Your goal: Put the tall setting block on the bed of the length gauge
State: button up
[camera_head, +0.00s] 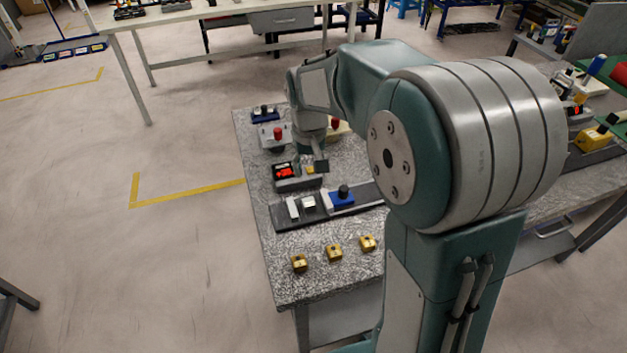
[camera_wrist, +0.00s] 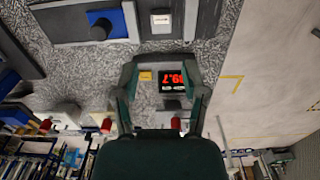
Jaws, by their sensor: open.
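The length gauge has a long dark bed (camera_head: 278,217) on the granite table, with a blue slider (camera_head: 342,198) topped by a black knob. A small silver block (camera_head: 308,202) is on the bed between the slider and a pale end stop (camera_head: 292,208); it also shows in the wrist view (camera_wrist: 161,21). Three brass blocks (camera_head: 299,263) (camera_head: 334,252) (camera_head: 368,242) stand in front of the gauge; I cannot tell which block is the tall one. My gripper (camera_wrist: 161,97) is open and empty, above the readout box behind the bed.
The readout box (camera_wrist: 172,80) shows red digits. Behind it are a grey fixture with a red knob (camera_head: 277,134) and a blue-based fixture (camera_head: 264,114). My arm hides the table's right part. Granite is clear around the brass blocks.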

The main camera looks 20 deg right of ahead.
jog(key=s+r+t, duration=0.2)
jog(key=s+r, duration=0.2)
jog(key=s, duration=0.6)
jog(key=s+r+t, duration=0.3)
jog(key=s+r, duration=0.1)
jog(key=s, duration=0.7)
jog(key=shift+r+t, duration=0.3)
jog(key=shift+r, duration=0.1)
